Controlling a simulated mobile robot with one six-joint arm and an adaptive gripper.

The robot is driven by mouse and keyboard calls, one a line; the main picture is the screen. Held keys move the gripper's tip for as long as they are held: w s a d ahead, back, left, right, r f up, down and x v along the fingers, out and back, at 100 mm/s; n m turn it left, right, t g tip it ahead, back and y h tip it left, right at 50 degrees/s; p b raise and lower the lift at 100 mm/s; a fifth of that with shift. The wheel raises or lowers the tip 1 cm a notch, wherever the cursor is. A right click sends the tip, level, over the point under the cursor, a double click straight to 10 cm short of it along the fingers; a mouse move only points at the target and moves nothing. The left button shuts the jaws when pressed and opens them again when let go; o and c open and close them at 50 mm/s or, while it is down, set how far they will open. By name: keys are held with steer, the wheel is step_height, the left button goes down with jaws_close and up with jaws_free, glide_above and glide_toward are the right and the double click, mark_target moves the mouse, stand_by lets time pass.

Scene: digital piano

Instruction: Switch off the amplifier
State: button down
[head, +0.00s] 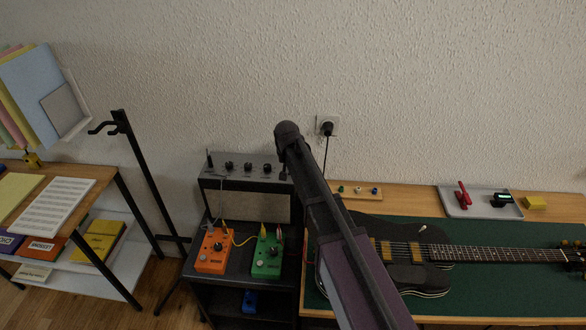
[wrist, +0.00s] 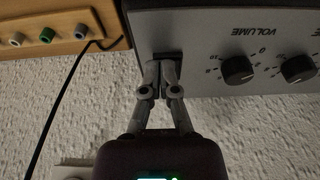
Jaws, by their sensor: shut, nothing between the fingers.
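The amplifier (head: 246,205) is a black box with a grey top panel, standing at the back of a dark stand. In the wrist view its grey control panel (wrist: 210,70) shows upside down, with a knob marked VOLUME (wrist: 237,70). A small dark switch (wrist: 167,56) sits near the panel's edge. My gripper (wrist: 164,68) is shut and empty, with its fingertips at the switch and partly covering it. I cannot tell whether they touch it, or which way the switch is set. In the head view my arm hides most of the gripper and that end of the panel.
An orange pedal (head: 214,250) and a green pedal (head: 267,257) stand in front of the amplifier. A black guitar (head: 405,252) lies on the green mat to the right. A wall socket (head: 327,127) with a plugged cable is behind. A guitar stand (head: 146,175) is left.

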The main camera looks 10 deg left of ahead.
steer(key=shift+w+r, duration=0.15)
steer(key=shift+w+a+r+p, duration=0.2)
steer(key=shift+w+p, duration=0.1)
steer(key=shift+w, duration=0.3)
steer(key=shift+d+r, duration=0.1)
steer(key=shift+r, duration=0.05)
stand_by(0.4)
steer(key=p+v, duration=0.2)
steer(key=w+p+v, duration=0.1)
steer(key=p+v, duration=0.1)
steer(key=shift+r, duration=0.1)
steer(key=s+r+p, duration=0.5)
steer(key=r+p, duration=0.3)
steer(key=shift+r+p, duration=0.15)
steer(key=shift+p, duration=0.2)
steer(key=shift+d, duration=0.15)
stand_by(0.6)
steer(key=s+d+g, duration=0.1)
steer(key=s+d, duration=0.9)
steer(key=d, duration=0.4)
steer(key=s+d+g, duration=0.1)
steer(key=s+d, duration=0.9)
steer(key=d, duration=0.5)
steer(key=shift+s+f+g, duration=0.15)
steer(key=shift+f+g, duration=0.15)
steer(key=shift+g, duration=0.1)
